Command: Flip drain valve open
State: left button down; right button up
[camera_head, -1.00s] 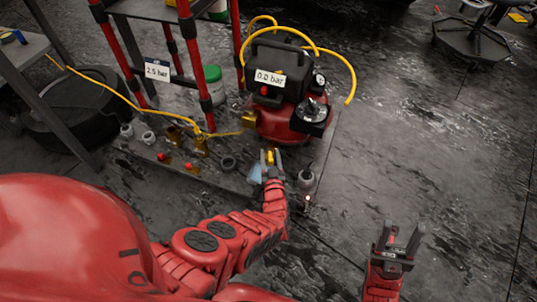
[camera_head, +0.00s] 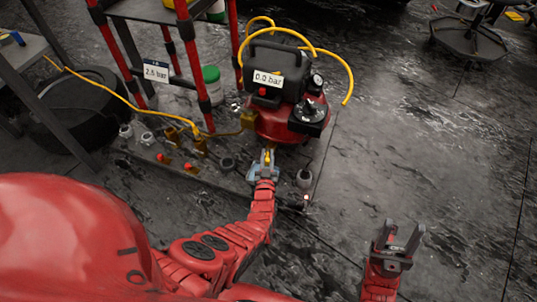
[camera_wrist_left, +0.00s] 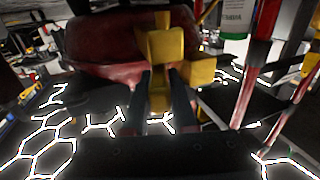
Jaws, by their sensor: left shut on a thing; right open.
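The compressor has a red tank (camera_head: 275,128) and a black top with a tag reading 0.0 bar (camera_head: 268,78). My left gripper (camera_head: 267,160) is at the tank's lower front, shut on a small yellow valve lever (camera_wrist_left: 160,75). In the left wrist view the fingers (camera_wrist_left: 162,92) lie on either side of the lever, with the dark red tank (camera_wrist_left: 105,50) behind it. The valve's joint with the tank is partly hidden. My right gripper (camera_head: 397,240) is open and empty at the lower right, away from the compressor.
A yellow hose (camera_head: 120,97) runs along the left to the brass fittings. Several small parts and red-knobbed valves (camera_head: 190,167) lie left of my left gripper. A red-legged rack (camera_head: 190,55) stands behind. The dark floor (camera_head: 430,130) at right is clear.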

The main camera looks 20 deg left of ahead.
pick_arm(q)
jog(key=shift+h, duration=0.3)
jog(key=shift+a+m+h, duration=0.1)
jog(key=shift+m+h, duration=0.2)
jog(key=shift+m, duration=0.1)
jog(key=c, duration=0.7)
grip_release()
jog(key=shift+s, duration=0.15)
